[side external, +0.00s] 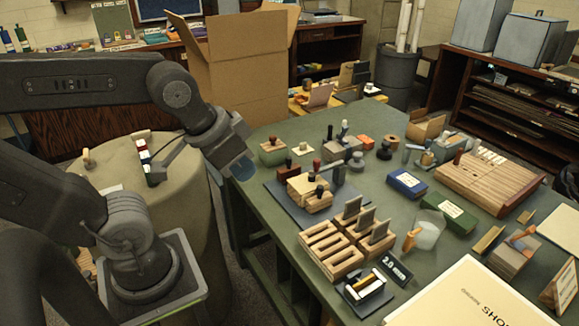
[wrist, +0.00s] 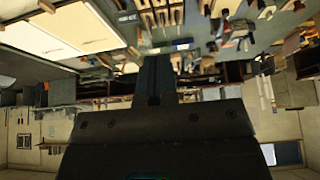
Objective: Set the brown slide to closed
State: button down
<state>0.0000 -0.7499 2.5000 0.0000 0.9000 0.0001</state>
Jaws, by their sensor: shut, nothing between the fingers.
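I cannot pick out the brown slide with certainty. A small dark-based holder (side external: 364,290) with pale and yellow bars sits at the table's front, beside a black "2.0" sign (side external: 394,268). A slotted wooden block (side external: 330,250) and wooden blocks with upright grey plates (side external: 374,232) stand just behind it. My gripper (side external: 240,168) hangs over the table's left edge, apart from all of these. In the wrist view my gripper (wrist: 155,72) is shut and empty, with the tabletop objects small and blurred beyond it.
The green table (side external: 275,230) is crowded with stamps, a blue box (side external: 407,183), a green box (side external: 449,215), a glass cup (side external: 428,232) and a large wooden slatted tray (side external: 490,180). A tall cardboard box (side external: 245,65) stands behind my gripper. The table's left front is bare.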

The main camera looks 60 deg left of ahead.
jog(key=c, duration=1.8)
grip_release()
jog(key=shift+o, duration=0.6)
jog(key=shift+w+a+r, duration=0.1)
jog(key=shift+w+r, duration=0.05)
jog(key=o, duration=0.6)
jog(key=w+a+r, duration=0.1)
jog(key=w, duration=0.2)
jog(key=w+a+n+g, duration=0.1)
jog(key=w+a, duration=0.1)
jog(key=w, duration=0.1)
jog(key=w+a+r+n, duration=0.1)
jog(key=w, duration=0.1)
jog(key=shift+w+a+r+y, duration=0.15)
jog(key=shift+w+r+y, duration=0.15)
jog(key=shift+w+r, duration=0.1)
jog(key=shift+o, duration=0.6)
jog(key=w+a+f+n+g, duration=0.1)
jog(key=w+a+n+g, duration=0.1)
jog(key=w+a, duration=0.4)
jog(key=shift+w+a, duration=0.3)
jog(key=shift+w, duration=0.85)
jog(key=n+g, duration=0.3)
jog(key=n, duration=0.2)
send_over(289, 167)
notch_tip(289, 167, down, 14)
jog(key=f, duration=1.3)
jog(key=shift+w+a+f, duration=0.15)
jog(key=shift+a+f, duration=0.05)
jog(key=shift+a, duration=0.15)
